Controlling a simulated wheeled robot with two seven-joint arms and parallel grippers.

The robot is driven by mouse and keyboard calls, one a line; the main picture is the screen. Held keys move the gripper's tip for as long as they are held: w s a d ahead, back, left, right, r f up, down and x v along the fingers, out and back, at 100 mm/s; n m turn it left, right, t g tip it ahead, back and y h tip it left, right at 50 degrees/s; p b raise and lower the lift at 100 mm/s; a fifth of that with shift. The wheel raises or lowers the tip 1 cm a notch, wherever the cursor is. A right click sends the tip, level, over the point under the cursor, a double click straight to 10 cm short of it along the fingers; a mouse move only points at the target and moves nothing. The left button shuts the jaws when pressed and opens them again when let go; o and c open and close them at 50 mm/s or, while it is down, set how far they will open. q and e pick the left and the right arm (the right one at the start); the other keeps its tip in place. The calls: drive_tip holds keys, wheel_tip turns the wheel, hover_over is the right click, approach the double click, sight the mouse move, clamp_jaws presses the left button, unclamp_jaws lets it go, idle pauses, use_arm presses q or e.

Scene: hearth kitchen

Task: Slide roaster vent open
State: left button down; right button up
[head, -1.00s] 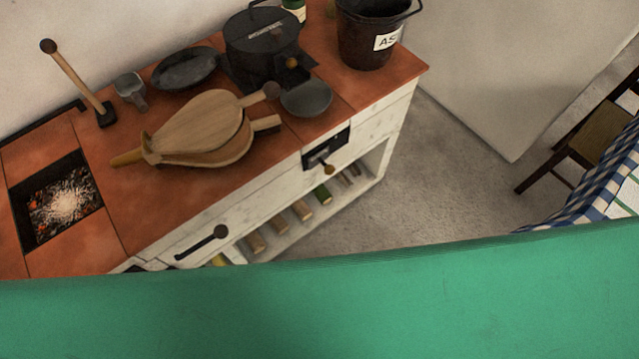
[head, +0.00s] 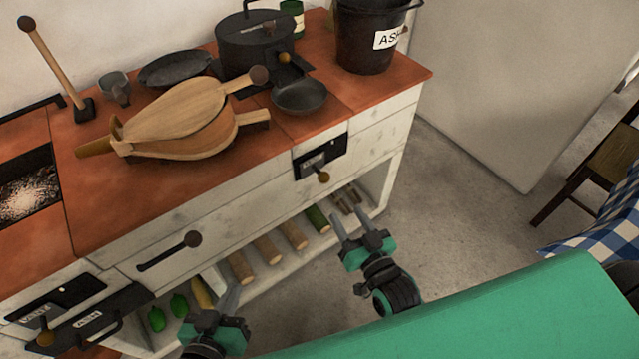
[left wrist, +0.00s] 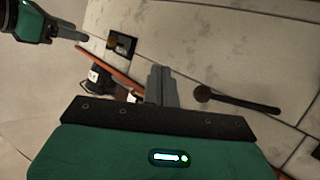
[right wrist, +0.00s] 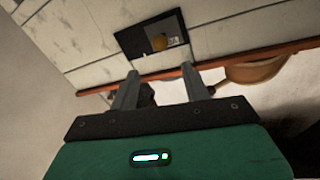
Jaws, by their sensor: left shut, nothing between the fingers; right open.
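A black vent plate (head: 320,157) with a small label and a brass knob (head: 323,177) is set in the white front below the counter, toward its right end. The label is too small to read surely. The plate also shows in the right wrist view (right wrist: 152,37), ahead of my right gripper, and small in the left wrist view (left wrist: 121,45). My right gripper (head: 350,215) is open and empty, below and right of the plate, apart from it. My left gripper (head: 231,297) is shut and empty, low at the left, below the dark lever handle (head: 168,252).
A black lidded pot (head: 257,45), a pan (head: 300,96), bellows (head: 180,125) and an ash bucket (head: 370,40) stand on the red counter. Another labelled plate (head: 55,295) and an ash handle (head: 88,320) are at lower left.

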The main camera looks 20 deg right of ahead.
sight(326, 181)
drive_tip(key=w, duration=0.4)
drive_tip(key=w+a+b, duration=0.1)
drive_tip(key=w, duration=0.3)
drive_tip(key=w+b, duration=0.1)
drive_tip(key=w, duration=0.3)
drive_tip(key=shift+w+a, duration=0.1)
drive_tip(key=shift+a, duration=0.3)
use_arm(q)
drive_tip(key=w+r+t, duration=0.3)
drive_tip(key=r+t, duration=0.2)
drive_tip(key=r, duration=0.2)
drive_tip(key=shift+w+a+h, duration=0.3)
drive_tip(key=shift+w+a, duration=0.05)
use_arm(e)
drive_tip(key=shift+w+a, duration=0.1)
drive_tip(key=shift+w, duration=0.45)
drive_tip(key=shift+c, duration=0.5)
clamp_jaws()
